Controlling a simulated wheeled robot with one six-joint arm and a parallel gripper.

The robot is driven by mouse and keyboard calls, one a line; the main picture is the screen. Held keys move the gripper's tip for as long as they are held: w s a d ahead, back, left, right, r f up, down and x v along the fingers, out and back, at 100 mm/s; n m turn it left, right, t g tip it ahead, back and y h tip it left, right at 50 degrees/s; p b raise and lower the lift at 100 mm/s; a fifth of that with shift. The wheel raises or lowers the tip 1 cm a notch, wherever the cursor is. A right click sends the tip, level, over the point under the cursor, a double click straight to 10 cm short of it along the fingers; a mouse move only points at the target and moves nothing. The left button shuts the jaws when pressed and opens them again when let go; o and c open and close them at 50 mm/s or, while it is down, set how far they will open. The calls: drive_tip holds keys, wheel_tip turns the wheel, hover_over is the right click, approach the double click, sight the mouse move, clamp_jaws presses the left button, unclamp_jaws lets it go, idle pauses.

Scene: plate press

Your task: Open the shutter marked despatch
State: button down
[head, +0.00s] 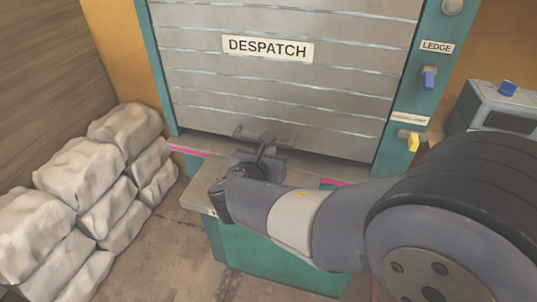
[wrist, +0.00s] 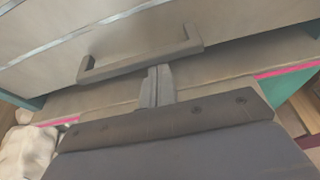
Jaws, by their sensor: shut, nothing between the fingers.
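The grey slatted shutter (head: 290,85) carries a white plate (head: 268,48) reading DESPATCH and hangs in a teal frame. It is down, with a narrow dark strip along its lower edge. Its grey bar handle (head: 287,135) is low on the middle; it also shows in the wrist view (wrist: 140,58). My gripper (head: 262,150) is at the handle, seen from behind. In the wrist view its fingers (wrist: 157,72) are together and empty, with the tips at the underside of the handle bar. I cannot tell whether they touch it. My arm hides part of the ledge.
A ledge (head: 192,165) with a magenta line juts below the shutter. The right post has a blue lever (head: 429,77) under a LEDGE label and a yellow lever (head: 413,141). White sacks (head: 85,185) are stacked left. A grey box (head: 493,110) stands right.

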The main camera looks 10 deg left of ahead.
wheel_tip(320, 180, up, 35)
drive_tip(key=p, duration=2.7)
